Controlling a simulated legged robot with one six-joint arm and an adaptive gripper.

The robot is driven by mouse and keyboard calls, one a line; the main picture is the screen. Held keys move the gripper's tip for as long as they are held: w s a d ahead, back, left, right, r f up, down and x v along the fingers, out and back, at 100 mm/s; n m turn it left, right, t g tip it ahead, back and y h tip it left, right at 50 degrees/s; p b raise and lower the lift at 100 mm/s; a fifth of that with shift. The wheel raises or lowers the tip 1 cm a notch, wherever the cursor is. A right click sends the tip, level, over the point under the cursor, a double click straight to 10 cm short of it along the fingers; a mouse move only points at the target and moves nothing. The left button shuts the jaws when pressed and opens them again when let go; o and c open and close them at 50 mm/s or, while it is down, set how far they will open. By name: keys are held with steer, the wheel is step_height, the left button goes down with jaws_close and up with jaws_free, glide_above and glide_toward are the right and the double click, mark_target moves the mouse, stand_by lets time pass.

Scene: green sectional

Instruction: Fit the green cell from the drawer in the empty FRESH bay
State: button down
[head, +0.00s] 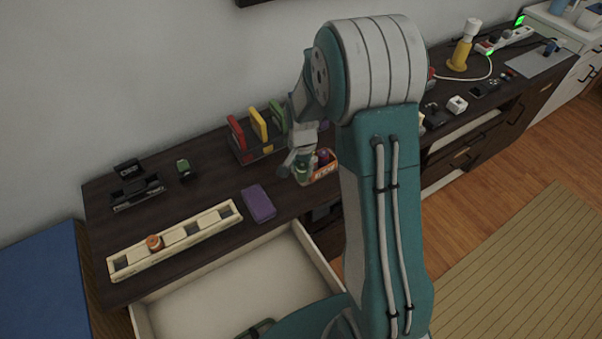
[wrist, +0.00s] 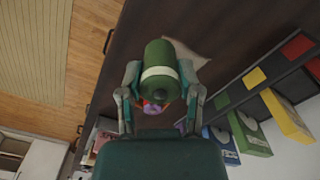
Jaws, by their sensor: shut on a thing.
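My gripper (wrist: 160,88) is shut on the green cell (wrist: 161,65), a green cylinder with a pale band, held between its two fingers. Whether the cell is clear of the box is unclear. A long cream bay strip (head: 178,242) lies at the front left of the counter, with dark square openings and an orange-topped cell (head: 154,242) standing in one. Its labels are too small to read. The open drawer (head: 215,285) is below.
A purple box (head: 258,203) lies between the strip and my gripper. A rack of coloured upright cases (head: 257,125) stands behind. A black stand (head: 136,188) and a small green-faced device (head: 184,169) are at the back left. The counter behind the strip is mostly free.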

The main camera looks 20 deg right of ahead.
steer(key=w+f, duration=0.2)
steer(key=f, duration=0.1)
steer(key=shift+w, duration=0.25)
steer(key=f, duration=0.3)
steer(key=shift+w+d+f, duration=0.1)
steer(key=shift+d+f, duration=0.05)
steer(key=shift+d, duration=0.05)
steer(key=shift+c, duration=1.4)
jaws_free()
steer(key=shift+a, duration=0.1)
